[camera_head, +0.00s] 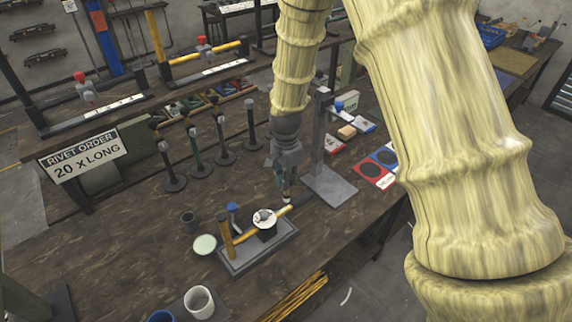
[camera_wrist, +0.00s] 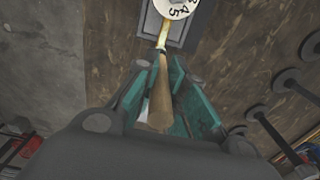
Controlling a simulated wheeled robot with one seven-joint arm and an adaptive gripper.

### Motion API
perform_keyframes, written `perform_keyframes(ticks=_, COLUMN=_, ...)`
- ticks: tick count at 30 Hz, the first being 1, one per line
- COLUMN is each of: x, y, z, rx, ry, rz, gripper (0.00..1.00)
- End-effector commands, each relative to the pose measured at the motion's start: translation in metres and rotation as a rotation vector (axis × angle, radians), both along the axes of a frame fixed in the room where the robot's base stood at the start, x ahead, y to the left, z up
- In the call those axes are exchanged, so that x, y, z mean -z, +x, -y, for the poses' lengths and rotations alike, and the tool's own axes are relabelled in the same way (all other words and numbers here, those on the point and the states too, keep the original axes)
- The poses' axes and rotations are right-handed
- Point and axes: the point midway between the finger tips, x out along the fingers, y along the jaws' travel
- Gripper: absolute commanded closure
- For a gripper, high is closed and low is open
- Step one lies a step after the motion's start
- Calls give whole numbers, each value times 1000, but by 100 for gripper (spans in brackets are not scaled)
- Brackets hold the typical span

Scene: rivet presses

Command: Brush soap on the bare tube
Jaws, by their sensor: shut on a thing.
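The tube (camera_head: 281,213) is a yellow rod lying in a low grey fixture (camera_head: 248,258), passing under a round white numbered dial (camera_head: 264,217). My gripper (camera_head: 286,190) is above the tube's right end. In the wrist view its teal fingers (camera_wrist: 163,78) are shut on a brown wooden handle (camera_wrist: 160,95), which looks like the brush's. The brush tip is small in the head view, close to the tube end; I cannot tell whether they touch. The tube also shows beyond the handle in the wrist view (camera_wrist: 162,38). A pale green dish (camera_head: 205,244), perhaps the soap, sits left of the fixture.
A grey upright stand (camera_head: 327,185) is close to the right of my gripper. Several dark post stands (camera_head: 225,155) are behind. Bare bench lies left of the cups.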

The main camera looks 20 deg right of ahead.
Motion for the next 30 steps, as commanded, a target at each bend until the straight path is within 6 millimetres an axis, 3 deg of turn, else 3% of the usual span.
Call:
perform_keyframes(ticks=12, x=-38, y=-1, z=1, rx=1, ry=0, rz=0, gripper=100)
perform_keyframes(ticks=30, x=-40, y=-1, z=1, rx=2, ry=0, rz=0, gripper=100)
